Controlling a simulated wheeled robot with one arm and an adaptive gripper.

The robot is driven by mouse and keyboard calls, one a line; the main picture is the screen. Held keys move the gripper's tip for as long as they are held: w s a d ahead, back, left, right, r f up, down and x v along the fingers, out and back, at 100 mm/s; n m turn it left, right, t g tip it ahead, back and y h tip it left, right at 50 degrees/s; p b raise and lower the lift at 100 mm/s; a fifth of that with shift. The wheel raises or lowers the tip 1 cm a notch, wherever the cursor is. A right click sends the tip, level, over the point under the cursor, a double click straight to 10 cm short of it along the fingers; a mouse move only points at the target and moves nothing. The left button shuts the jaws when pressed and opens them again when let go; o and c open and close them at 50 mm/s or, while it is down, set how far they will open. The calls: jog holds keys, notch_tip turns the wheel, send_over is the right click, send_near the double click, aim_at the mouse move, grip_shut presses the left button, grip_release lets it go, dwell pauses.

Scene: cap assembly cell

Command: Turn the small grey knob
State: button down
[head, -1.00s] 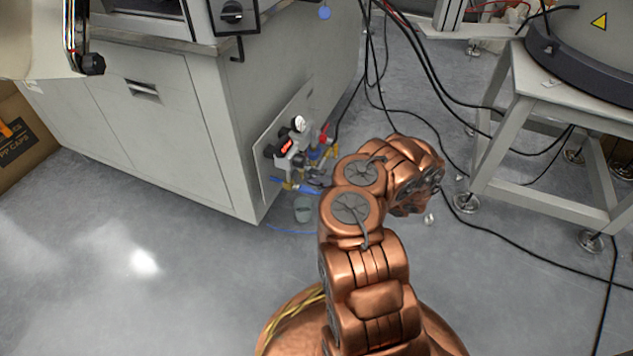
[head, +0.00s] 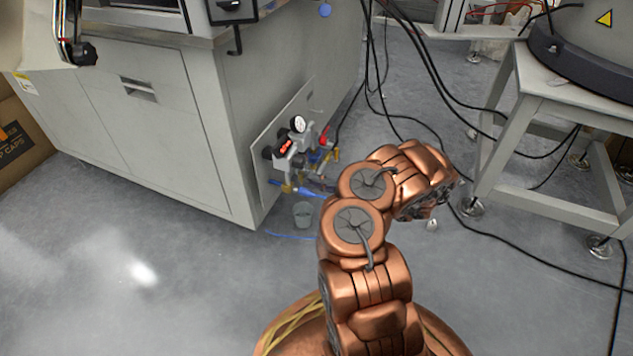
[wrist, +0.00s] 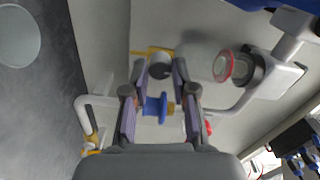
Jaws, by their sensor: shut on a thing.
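A blue piece (wrist: 156,106) lies between the fingers, nearer the palm. In the head view, my gripper is hidden behind my copper-coloured arm, and I cannot make out the knob there. The valve assembly (head: 297,152) sits on a plate on the cabinet's side, with a white round gauge (head: 298,124) on top.
A grey cabinet (head: 175,130) stands at left. A small grey bucket (head: 303,214) is on the floor below the valves. A grey stand (head: 540,195) and black cables (head: 500,236) are at right. The floor at front left is clear.

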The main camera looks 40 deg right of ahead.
jog(key=shift+d, duration=0.1)
jog(key=c, duration=0.9)
grip_release()
jog(key=shift+c, duration=0.2)
jog(key=v, duration=1.2)
